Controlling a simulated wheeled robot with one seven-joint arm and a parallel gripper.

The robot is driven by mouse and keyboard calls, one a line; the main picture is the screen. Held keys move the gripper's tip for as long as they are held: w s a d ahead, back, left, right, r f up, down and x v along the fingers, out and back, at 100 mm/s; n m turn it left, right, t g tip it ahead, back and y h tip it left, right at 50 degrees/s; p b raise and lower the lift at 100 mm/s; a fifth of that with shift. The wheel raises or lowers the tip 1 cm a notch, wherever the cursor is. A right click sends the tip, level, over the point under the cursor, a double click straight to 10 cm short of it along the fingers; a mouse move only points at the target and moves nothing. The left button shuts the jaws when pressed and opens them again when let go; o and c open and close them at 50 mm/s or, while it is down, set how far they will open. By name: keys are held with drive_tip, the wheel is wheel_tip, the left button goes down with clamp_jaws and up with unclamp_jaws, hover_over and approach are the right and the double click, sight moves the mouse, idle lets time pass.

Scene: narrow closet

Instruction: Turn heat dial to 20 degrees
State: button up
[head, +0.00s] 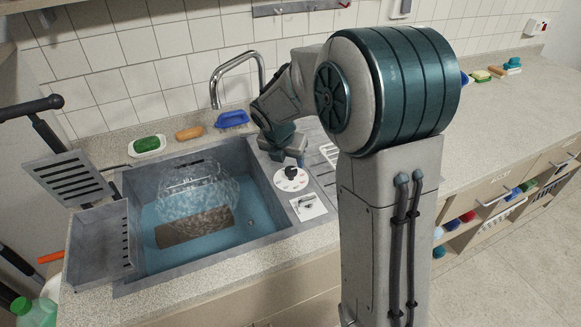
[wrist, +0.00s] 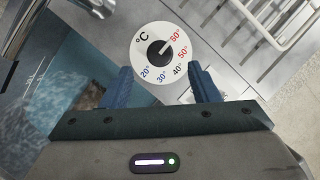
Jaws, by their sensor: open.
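The heat dial (head: 291,178) is a round white plate with a black knob, set in the grey sink surround right of the basin. In the wrist view, the dial plate (wrist: 143,44) shows °C and marks from blue 20, 30 through 40 to red 50 and 60. The white line on the black knob (wrist: 160,54) points up and right, at about 60. My gripper (head: 294,158) is above the dial. In the wrist view, my gripper's (wrist: 161,80) two blue fingers are open and apart, below and to either side of the knob. Contact with the knob is not visible.
The sink basin (head: 130,200) holds water, with a brown board (head: 195,228) and a clear bubbly mass. A square switch plate (head: 308,207) sits just in front of the dial. A tap (head: 215,92) stands behind the basin. A wire rack (wrist: 270,20) is right of the dial.

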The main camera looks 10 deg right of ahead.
sight(291, 170)
drive_tip(key=x, duration=0.5)
drive_tip(key=shift+w+d+f, duration=0.1)
drive_tip(key=shift+w+f, duration=0.1)
drive_tip(key=shift+f, duration=0.2)
drive_tip(key=c, duration=1)
